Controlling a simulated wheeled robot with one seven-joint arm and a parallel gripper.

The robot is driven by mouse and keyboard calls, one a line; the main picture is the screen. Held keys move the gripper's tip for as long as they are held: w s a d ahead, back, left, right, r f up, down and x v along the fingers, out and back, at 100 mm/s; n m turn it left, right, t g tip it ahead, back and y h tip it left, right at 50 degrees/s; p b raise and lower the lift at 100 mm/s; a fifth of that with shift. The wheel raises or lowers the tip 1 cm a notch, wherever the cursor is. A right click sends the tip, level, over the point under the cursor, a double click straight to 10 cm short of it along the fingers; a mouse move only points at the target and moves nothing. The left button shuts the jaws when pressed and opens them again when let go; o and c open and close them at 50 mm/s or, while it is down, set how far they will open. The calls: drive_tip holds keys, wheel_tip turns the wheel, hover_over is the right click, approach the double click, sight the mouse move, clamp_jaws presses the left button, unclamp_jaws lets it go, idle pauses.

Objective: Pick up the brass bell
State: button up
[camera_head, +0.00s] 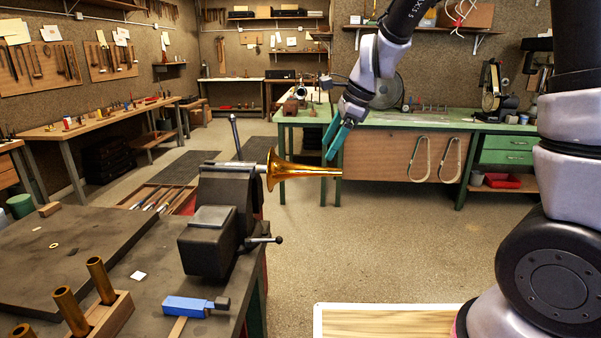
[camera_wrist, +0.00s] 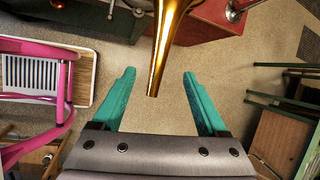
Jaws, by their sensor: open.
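The brass bell (camera_head: 278,170) is a shiny golden flared horn. It sits level at the end of a metal rod on the dark vise (camera_head: 225,195), its flare toward the vise and its narrow tube pointing right. My gripper (camera_head: 331,150) has teal fingers, open and empty, and appears near the tube's free end in the head view. In the wrist view the bell (camera_wrist: 168,35) comes down from the top, and its narrow end lies between the fingers of my gripper (camera_wrist: 159,75) in the picture, apart from both. The depth gap cannot be told.
A green bench (camera_head: 440,125) stands behind. Open floor (camera_head: 390,245) lies right of the vise. A pink frame (camera_wrist: 50,90) shows left in the wrist view.

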sight(306, 171)
drive_tip(key=shift+m, duration=0.3)
drive_tip(key=x, duration=0.6)
drive_tip(key=shift+w+a+f, duration=0.1)
drive_tip(key=shift+w+a, duration=0.2)
drive_tip(key=shift+a, duration=0.15)
drive_tip(key=shift+s+x, duration=0.15)
drive_tip(key=shift+x, duration=1.35)
drive_tip(key=shift+s+x, duration=0.1)
drive_tip(key=shift+x, duration=1.4)
drive_tip(key=shift+d, duration=0.1)
clamp_jaws()
